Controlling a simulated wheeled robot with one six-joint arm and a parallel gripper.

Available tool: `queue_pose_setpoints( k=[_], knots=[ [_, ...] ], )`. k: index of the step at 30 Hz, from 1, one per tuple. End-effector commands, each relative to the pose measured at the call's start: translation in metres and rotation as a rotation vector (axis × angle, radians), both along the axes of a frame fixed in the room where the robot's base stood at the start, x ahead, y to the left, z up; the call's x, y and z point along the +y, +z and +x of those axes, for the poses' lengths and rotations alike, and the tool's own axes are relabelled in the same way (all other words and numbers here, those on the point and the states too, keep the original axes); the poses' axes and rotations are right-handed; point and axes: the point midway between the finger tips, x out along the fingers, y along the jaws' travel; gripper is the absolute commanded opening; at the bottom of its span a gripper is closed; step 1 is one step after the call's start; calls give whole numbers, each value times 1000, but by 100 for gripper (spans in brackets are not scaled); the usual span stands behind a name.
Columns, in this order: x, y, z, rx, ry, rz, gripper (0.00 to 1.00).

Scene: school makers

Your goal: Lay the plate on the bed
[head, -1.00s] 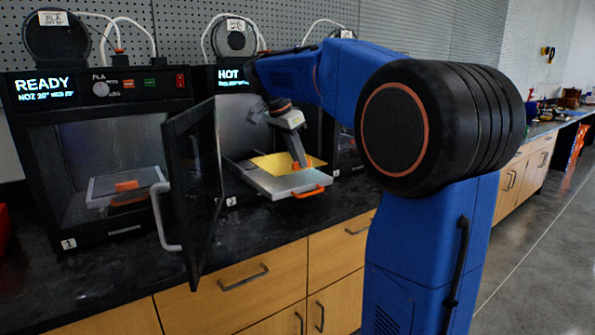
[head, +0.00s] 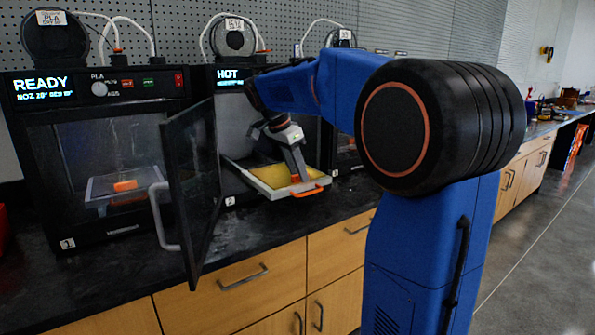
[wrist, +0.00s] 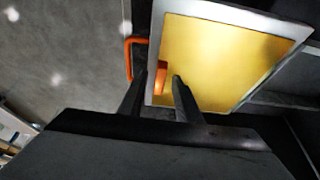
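The yellow plate (head: 270,172) lies flat on the pale bed (head: 262,188), which sticks out of the open middle printer on its tray with an orange handle (head: 307,191). In the wrist view the plate (wrist: 215,55) sits inside the light rim of the bed (wrist: 250,12). The plate's orange tab (wrist: 161,78) points toward my gripper (wrist: 160,82). My fingers are apart, one on each side of the tab, with small gaps visible. In the head view my gripper (head: 296,177) is low over the bed's front edge and hides part of the plate.
The middle printer's display (head: 232,74) reads HOT. Its dark door (head: 192,185) stands open to the left of the bed. The left printer (head: 110,150) reads READY and is shut, with an orange-tabbed bed inside. Black counter (head: 260,225) runs in front.

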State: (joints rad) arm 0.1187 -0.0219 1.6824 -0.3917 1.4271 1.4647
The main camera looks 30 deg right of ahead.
Motion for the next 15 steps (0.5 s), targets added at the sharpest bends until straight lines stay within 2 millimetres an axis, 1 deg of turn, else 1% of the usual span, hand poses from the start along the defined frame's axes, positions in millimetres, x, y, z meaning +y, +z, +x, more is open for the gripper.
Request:
queue_pose_setpoints(
  k=[4, 8, 11, 15],
  knots=[
    [1, 4, 0, -1, 0, 0, 31],
    [6, 16, 0, -2, 1, 0, 31],
    [13, 32, 0, -3, 1, 0, 31],
    [24, 59, 0, -4, 2, 0, 31]
  ],
)
